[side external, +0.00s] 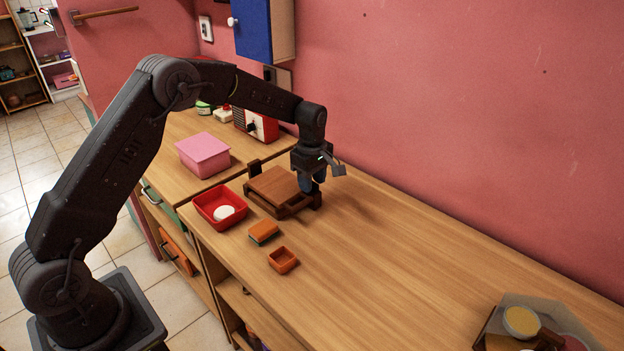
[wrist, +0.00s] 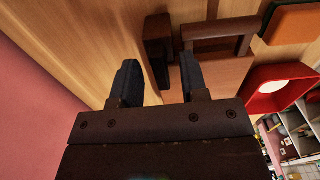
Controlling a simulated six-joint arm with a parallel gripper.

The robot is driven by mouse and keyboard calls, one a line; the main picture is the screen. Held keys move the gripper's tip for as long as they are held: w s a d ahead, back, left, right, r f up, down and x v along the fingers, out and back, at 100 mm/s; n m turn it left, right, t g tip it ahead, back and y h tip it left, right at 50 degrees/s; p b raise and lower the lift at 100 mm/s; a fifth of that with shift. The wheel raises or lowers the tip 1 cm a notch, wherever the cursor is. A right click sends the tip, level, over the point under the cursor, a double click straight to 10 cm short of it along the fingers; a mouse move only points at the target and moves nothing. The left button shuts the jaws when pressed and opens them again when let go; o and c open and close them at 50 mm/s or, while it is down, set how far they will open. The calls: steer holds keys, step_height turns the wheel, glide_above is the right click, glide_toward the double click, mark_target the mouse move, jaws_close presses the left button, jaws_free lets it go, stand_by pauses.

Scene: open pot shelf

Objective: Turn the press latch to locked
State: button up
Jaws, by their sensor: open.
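The press (side external: 275,186) is a brown wooden block with a darker frame, standing on the counter below my gripper. In the wrist view its dark frame (wrist: 215,28) and brown top (wrist: 225,72) show right of the fingers. A dark brown upright piece, which looks like the latch (wrist: 157,38), stands beside the press; its lower part shows between the fingers in the picture. My gripper (side external: 307,183) points down at the press's right end, and in the wrist view (wrist: 158,80) its fingers are apart and empty. I cannot tell whether they touch the latch, or its setting.
A pink box (side external: 203,153) stands behind. The counter's middle right is clear; the pink wall rises behind.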

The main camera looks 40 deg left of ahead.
step_height(320, 180, up, 14)
stand_by(0.6)
steer(key=s+d+r+m+t, duration=0.1)
steer(key=s+d+r+m, duration=0.1)
steer(key=s+r+m, duration=0.45)
steer(key=s+d+r+m+t, duration=0.2)
steer(key=s+r, duration=0.2)
steer(key=s, duration=0.6)
steer(key=s+d+f+m+t, duration=0.1)
steer(key=s+f+m, duration=0.1)
steer(key=s+m, duration=0.3)
steer(key=s+d+f+m+t, duration=0.1)
steer(key=s+m, duration=0.3)
steer(key=s, duration=0.8)
steer(key=shift+f+m+t, duration=0.3)
steer(key=shift+f+m, duration=0.05)
steer(key=shift+f, duration=0.5)
steer(key=shift+d, duration=0.1)
